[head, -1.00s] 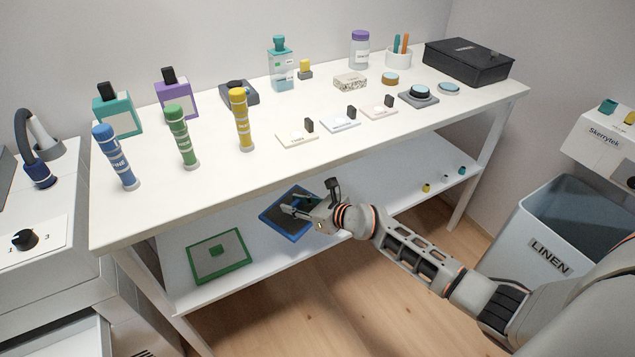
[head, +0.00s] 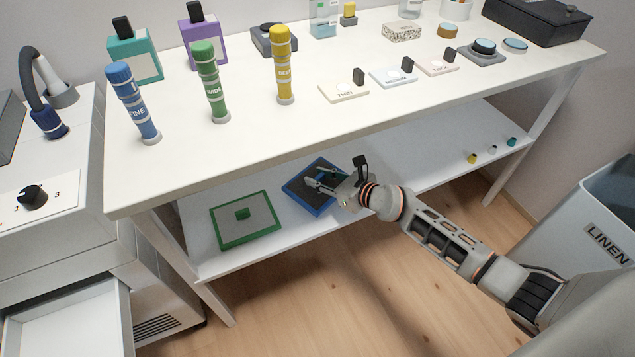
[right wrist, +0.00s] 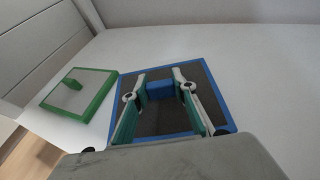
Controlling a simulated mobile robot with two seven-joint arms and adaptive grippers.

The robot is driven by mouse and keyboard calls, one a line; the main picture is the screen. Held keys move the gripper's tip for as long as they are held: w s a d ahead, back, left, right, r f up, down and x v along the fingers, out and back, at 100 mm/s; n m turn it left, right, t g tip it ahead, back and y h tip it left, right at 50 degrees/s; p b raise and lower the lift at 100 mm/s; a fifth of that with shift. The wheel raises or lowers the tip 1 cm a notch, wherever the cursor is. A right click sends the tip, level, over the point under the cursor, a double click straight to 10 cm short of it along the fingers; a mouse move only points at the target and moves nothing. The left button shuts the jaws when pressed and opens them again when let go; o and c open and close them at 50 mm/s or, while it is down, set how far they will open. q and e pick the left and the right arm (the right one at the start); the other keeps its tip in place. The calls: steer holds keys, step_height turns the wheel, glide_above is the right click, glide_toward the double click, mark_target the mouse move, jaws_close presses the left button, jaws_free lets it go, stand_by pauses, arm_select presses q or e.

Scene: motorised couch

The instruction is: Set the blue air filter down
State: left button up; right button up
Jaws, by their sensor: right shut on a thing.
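The blue air filter (head: 299,188) is a flat grey panel with a blue frame, at the lower shelf beside the green-framed filter (head: 231,233). In the right wrist view the blue filter (right wrist: 205,82) lies ahead of the jaws, with a blue block handle (right wrist: 160,90) in its middle. My right gripper (head: 318,183) reaches in from the right over the blue filter. Its fingers (right wrist: 158,93) are shut on the blue handle. The filter looks flat and close to the shelf, but I cannot tell whether it touches. My left gripper is not in view.
The white lower shelf (head: 400,165) has free room to the right of the blue filter, with several small coloured knobs farther right. The white tabletop (head: 230,150) overhangs it, holding bottles and labelled plates. A LINEN bin (head: 612,215) stands at the right.

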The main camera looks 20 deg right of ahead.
steer(key=f, duration=0.3)
steer(key=shift+s+f+b, duration=0.15)
steer(key=shift+s+b, duration=0.05)
steer(key=shift+b, duration=0.2)
steer(key=shift+w+r, duration=0.15)
steer(key=shift+r, duration=0.3)
steer(key=shift+f, duration=0.2)
steer(key=o, duration=1.1)
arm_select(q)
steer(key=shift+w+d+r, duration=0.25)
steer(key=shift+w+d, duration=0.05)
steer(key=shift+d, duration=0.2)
